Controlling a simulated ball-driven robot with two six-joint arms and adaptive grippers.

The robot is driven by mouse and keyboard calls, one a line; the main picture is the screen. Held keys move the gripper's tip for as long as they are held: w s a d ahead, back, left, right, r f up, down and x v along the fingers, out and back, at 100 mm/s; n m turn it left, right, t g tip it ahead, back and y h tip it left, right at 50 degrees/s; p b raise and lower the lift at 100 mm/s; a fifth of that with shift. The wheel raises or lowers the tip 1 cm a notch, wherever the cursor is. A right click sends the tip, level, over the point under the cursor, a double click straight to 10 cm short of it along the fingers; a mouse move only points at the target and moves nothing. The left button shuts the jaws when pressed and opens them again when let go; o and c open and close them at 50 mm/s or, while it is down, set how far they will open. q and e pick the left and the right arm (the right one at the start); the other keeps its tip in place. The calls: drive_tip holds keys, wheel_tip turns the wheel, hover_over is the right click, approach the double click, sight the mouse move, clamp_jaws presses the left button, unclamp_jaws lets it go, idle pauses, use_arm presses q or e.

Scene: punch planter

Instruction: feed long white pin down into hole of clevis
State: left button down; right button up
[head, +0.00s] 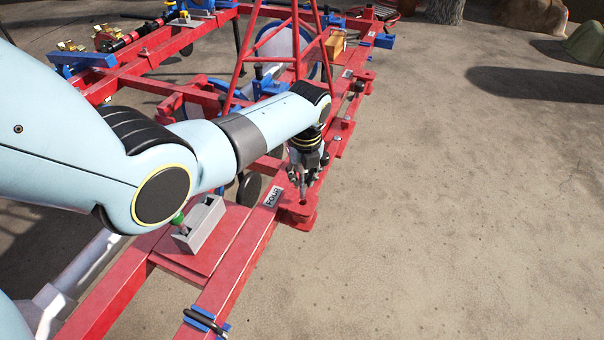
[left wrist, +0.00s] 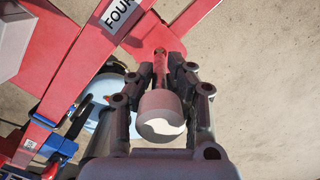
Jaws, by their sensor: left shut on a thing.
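The red clevis (head: 300,216) sticks out from the outer side of the red frame rail beside a "FOUR" label. My left gripper (head: 303,184) is just above it, pointing down. In the left wrist view, my left gripper (left wrist: 162,92) is shut on the long pin (left wrist: 158,108), which has a broad whitish head nearest the camera. Its shank runs away between the fingers toward the red clevis plate (left wrist: 148,30). The shank's end lies over or at the plate. My right gripper is not in view.
The "FOUR" label (head: 273,197) is on the rail next to the clevis. A grey holder (head: 199,224) with a green-topped piece stands on a red plate to the left. Red struts (head: 297,45) rise behind my arm. The concrete ground on the right is clear.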

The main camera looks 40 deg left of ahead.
sight(302, 194)
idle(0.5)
use_arm(q)
drive_tip(key=shift+f, duration=0.15)
drive_tip(key=shift+f+b, duration=1.2)
drive_tip(key=shift+f, duration=0.5)
drive_tip(key=shift+f+b, duration=1.3)
drive_tip(key=shift+f, duration=0.35)
drive_tip(key=c, duration=1.2)
unclamp_jaws()
drive_tip(key=shift+r, duration=0.1)
drive_tip(key=r, duration=0.8)
drive_tip(key=d+r, duration=0.1)
drive_tip(key=r, duration=0.2)
drive_tip(key=shift+s+d+r, duration=0.1)
drive_tip(key=shift+s+r, duration=0.3)
